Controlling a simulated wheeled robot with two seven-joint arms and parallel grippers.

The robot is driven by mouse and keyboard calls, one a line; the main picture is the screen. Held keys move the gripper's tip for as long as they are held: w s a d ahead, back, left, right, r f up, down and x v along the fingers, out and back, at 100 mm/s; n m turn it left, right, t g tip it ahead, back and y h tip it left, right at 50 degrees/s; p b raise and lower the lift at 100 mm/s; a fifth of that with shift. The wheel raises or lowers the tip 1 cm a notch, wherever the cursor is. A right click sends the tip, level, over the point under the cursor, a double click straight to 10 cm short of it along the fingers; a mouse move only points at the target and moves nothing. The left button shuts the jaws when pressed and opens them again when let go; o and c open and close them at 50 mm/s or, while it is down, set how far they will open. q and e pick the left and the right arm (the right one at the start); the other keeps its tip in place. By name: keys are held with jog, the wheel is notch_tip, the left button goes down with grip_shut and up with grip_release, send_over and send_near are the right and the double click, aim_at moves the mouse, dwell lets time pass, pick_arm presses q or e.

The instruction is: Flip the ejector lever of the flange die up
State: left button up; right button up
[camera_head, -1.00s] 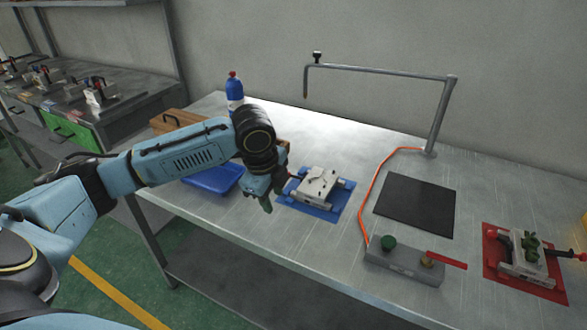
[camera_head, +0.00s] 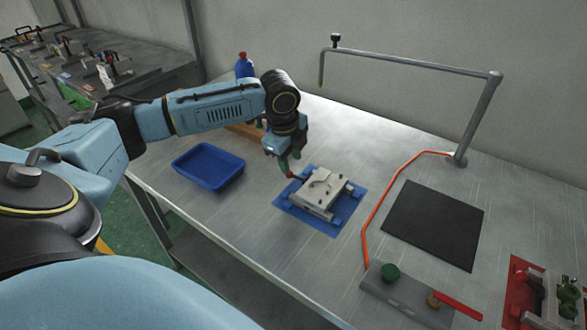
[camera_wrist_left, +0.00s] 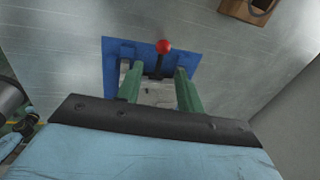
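A grey metal die (camera_head: 322,192) sits on a blue mat (camera_head: 347,228) near the middle of the bench. I take it for the flange die. Its lever (camera_wrist_left: 158,66) has a dark shaft and a red ball knob (camera_wrist_left: 163,46). My left gripper (camera_head: 288,167) is at the die's back-left side, with its green fingers pointing down. In the left wrist view, the fingers (camera_wrist_left: 158,85) are apart, and the lever appears between them with the knob past their tips. I cannot tell whether a finger touches the lever. My right gripper is not in view.
A blue tray (camera_head: 208,167) lies left of the die and a blue bottle (camera_head: 244,66) stands behind my arm. A second die is on a red mat (camera_head: 519,297).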

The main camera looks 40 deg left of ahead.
aim_at(293, 176)
pick_arm(q)
jog(key=f, duration=0.4)
jog(key=shift+w+f+b, duration=0.15)
jog(key=shift+w+b, duration=0.15)
jog(key=shift+w, duration=0.1)
jog(key=shift+w+f, duration=0.15)
jog(key=shift+f, duration=0.4)
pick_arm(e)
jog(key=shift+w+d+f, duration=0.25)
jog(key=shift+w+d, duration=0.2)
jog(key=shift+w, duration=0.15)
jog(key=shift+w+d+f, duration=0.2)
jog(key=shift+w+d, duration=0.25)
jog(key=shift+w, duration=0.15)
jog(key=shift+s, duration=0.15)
